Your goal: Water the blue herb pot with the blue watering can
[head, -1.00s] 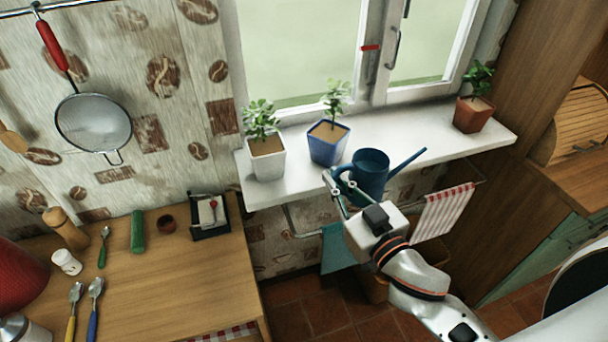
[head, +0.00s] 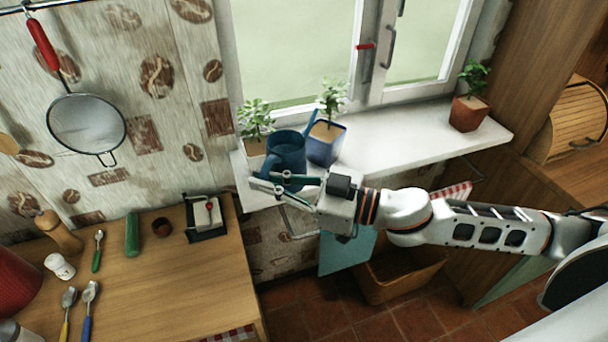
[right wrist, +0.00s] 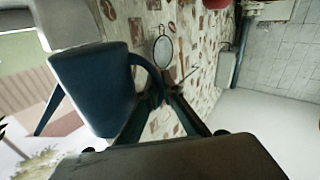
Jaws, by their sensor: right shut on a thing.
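The blue watering can (head: 287,155) is held near the front edge of the windowsill, in front of the white and blue pots. My right gripper (head: 264,184) is shut on its handle, which shows in the right wrist view (right wrist: 151,75). The can looks roughly upright. Its spout (head: 313,130) points away toward the window, passing in front of the left part of the blue herb pot (head: 326,148) in the picture. The blue pot stands on the sill with a green plant and brown soil. I see no water. My left gripper is not in view.
A white pot (head: 253,147) stands left of the blue one, partly hidden by the can. A terracotta pot (head: 469,114) stands at the right end of the windowsill (head: 400,142); the sill between is clear. A wooden counter (head: 150,285) with spoons and jars lies left.

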